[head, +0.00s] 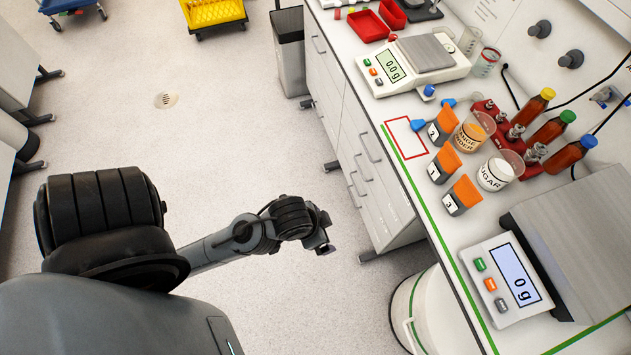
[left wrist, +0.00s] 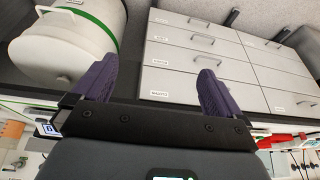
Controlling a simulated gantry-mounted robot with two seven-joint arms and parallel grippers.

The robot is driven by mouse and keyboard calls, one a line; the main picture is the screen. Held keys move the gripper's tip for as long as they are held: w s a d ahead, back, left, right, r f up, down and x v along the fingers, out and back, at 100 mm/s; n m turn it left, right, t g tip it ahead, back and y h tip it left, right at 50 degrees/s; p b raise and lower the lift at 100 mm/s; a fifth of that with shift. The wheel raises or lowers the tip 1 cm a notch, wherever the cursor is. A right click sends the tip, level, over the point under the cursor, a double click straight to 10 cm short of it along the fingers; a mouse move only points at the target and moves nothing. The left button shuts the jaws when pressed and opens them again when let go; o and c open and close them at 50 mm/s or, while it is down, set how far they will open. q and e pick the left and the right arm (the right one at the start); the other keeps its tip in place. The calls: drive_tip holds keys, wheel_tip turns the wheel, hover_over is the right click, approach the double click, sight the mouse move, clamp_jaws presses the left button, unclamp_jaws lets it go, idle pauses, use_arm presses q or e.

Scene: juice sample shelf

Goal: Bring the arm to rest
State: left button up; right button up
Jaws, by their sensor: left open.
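My left arm extends from the left in the head view, over the open floor in front of the lab bench. Its left gripper (head: 325,248) hangs low beside the bench's drawers, clear of the bench top, and its fingers are barely visible there. In the left wrist view the left gripper (left wrist: 157,75) has its two purple fingers spread wide with nothing between them. The white drawers (left wrist: 200,60) show behind the fingers. My right gripper is not in view.
A white bin (head: 430,310) stands below the bench. Floor around the arm is clear.

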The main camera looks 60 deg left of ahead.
use_arm(q)
drive_tip(key=shift+s+r, duration=0.2)
drive_tip(key=shift+s, duration=0.55)
wheel_tip(320, 180, up, 23)
drive_tip(key=p, duration=2.3)
